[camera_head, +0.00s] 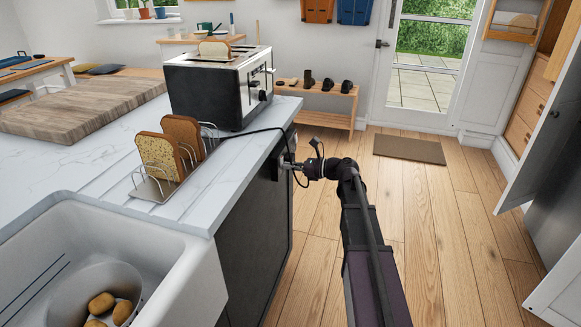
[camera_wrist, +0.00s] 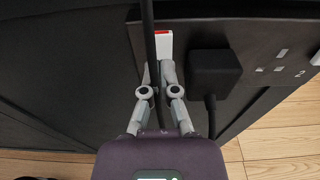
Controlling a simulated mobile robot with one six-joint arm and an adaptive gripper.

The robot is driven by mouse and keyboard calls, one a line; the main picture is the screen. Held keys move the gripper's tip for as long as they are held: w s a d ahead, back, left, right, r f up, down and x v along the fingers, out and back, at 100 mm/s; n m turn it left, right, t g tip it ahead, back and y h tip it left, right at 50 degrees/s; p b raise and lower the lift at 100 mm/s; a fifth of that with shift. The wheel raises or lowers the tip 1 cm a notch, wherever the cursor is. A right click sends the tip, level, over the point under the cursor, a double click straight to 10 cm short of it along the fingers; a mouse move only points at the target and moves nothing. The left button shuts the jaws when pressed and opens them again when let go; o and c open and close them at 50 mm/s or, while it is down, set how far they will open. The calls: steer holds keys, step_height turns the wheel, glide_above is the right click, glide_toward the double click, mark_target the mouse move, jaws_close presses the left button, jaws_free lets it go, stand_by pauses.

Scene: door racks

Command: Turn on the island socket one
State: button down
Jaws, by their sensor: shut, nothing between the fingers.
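The black double socket plate (camera_wrist: 262,45) is on the end of the kitchen island, seen close up in the wrist view. A white rocker switch (camera_wrist: 164,44) with a red strip along its top edge is left of a black plug (camera_wrist: 214,73). My gripper (camera_wrist: 161,72) is shut and empty, with its fingertips just below or against the rocker; I cannot tell if they touch. In the head view my gripper (camera_head: 289,163) reaches the island's end panel and hides much of the socket. A "2" marks the plate's right side, beside another white switch (camera_wrist: 316,58).
A black cable (camera_wrist: 148,45) hangs in front of the plate by my fingers. The toaster (camera_head: 222,85) and a toast rack (camera_head: 172,160) stand on the white worktop (camera_head: 95,160). Open wooden floor (camera_head: 435,220) lies right of the island. A grey open door (camera_head: 540,120) is at far right.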

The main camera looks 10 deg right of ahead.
steer(key=shift+d, duration=0.15)
steer(key=f+b+v, duration=0.1)
steer(key=f+v, duration=0.2)
steer(key=v, duration=1)
steer(key=shift+s+d+b, duration=0.2)
steer(key=shift+d+b, duration=0.1)
steer(key=shift+d, duration=0.1)
steer(key=shift+f, duration=0.1)
steer(key=s+a+f+n+g+h, duration=0.75)
steer(key=s+a+f+n, duration=0.35)
steer(key=a+f+n, duration=0.35)
steer(key=s+d+f+n+h, duration=0.1)
steer(key=s+f+n+h, duration=0.1)
steer(key=s+n+h, duration=0.7)
step_height(320, 180, up, 31)
steer(key=w+y+p, duration=0.1)
steer(key=y+p, duration=0.1)
steer(key=p, duration=2.8)
steer(key=shift+g+p, duration=0.4)
steer(key=shift+g, duration=0.05)
